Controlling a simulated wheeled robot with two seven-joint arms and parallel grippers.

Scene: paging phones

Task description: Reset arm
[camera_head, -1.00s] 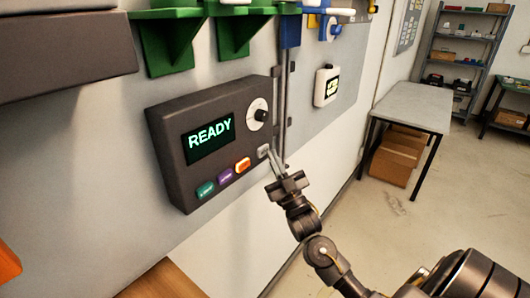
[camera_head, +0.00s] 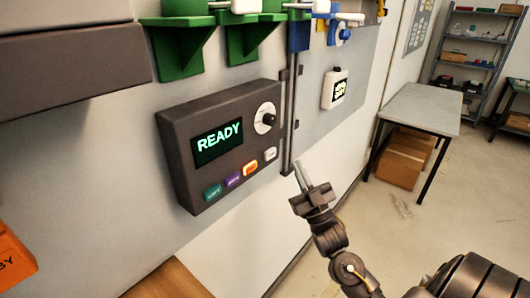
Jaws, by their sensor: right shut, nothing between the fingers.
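My right arm comes in from the lower right. Its gripper (camera_head: 298,167) is shut and empty, pointing up and left, apart from the wall box and to the lower right of it. The dark wall box (camera_head: 222,140) has a lit screen (camera_head: 219,143) reading READY and a round dial (camera_head: 265,118). Along its lower edge sit a green button (camera_head: 213,192), a purple button (camera_head: 233,180), an orange button (camera_head: 251,167) and a white button (camera_head: 271,155). My left gripper is not in view.
A shelf (camera_head: 480,50) stands behind. An orange object (camera_head: 14,262) is at lower left.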

